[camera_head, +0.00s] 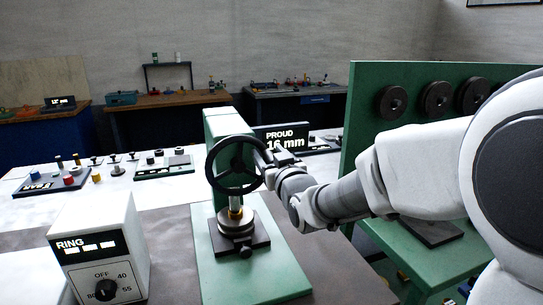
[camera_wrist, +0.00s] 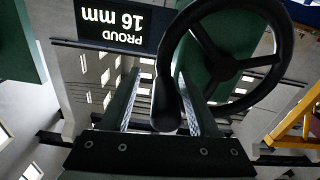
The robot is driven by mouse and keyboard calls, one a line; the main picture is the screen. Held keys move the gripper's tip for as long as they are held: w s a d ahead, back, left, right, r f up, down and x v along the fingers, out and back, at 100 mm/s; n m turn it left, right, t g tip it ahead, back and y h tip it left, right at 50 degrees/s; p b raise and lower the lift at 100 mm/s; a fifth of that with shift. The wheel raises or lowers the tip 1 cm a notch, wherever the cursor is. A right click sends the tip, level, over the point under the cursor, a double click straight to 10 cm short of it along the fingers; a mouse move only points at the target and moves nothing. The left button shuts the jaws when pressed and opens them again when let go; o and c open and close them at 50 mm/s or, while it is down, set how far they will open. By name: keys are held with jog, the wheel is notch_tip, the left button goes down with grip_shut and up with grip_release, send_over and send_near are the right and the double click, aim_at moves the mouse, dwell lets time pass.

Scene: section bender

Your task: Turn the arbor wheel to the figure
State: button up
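The arbor wheel (camera_head: 210,168) is a black three-spoke handwheel on the green press in the middle of the head view. It also shows in the wrist view (camera_wrist: 247,101), with its black crank handle (camera_wrist: 166,100) pointing toward the camera. My gripper (camera_wrist: 160,78) is at the wheel's right side in the head view. In the wrist view its two fingers stand either side of the handle, with a visible gap at the left finger, so it looks open around it. The figure display (camera_head: 281,138) behind the wheel reads "PROUD 16 mm"; it shows upside down in the wrist view (camera_wrist: 118,27).
A white box (camera_head: 100,245) marked RING, with a dial knob, stands at the front left. A green panel (camera_head: 365,100) with black discs rises close on the right behind my arm. Small trays of parts (camera_head: 165,168) lie on the bench at the left.

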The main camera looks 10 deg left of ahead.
jog(key=shift+s, duration=0.1)
jog(key=shift+s+f, duration=0.1)
jog(key=shift+s, duration=0.05)
jog(key=b+v, duration=0.4)
jog(key=v, duration=1.3)
jog(key=shift+b, duration=0.4)
jog(key=shift+d, duration=0.2)
jog(key=s+d+f+m+g+h+p, duration=0.25)
jog(key=d+m+g+h+p, duration=0.35)
jog(key=d, duration=0.5)
jog(key=s+d+f+g+p, duration=0.1)
jog(key=s+d+g, duration=0.1)
jog(key=s, duration=0.5)
jog(key=s+d+f+g+h, duration=0.1)
jog(key=s+d+g, duration=0.1)
jog(key=s, duration=0.4)
jog(key=shift+s+g+h+p, duration=0.3)
jog(key=shift+s+g+p, duration=0.1)
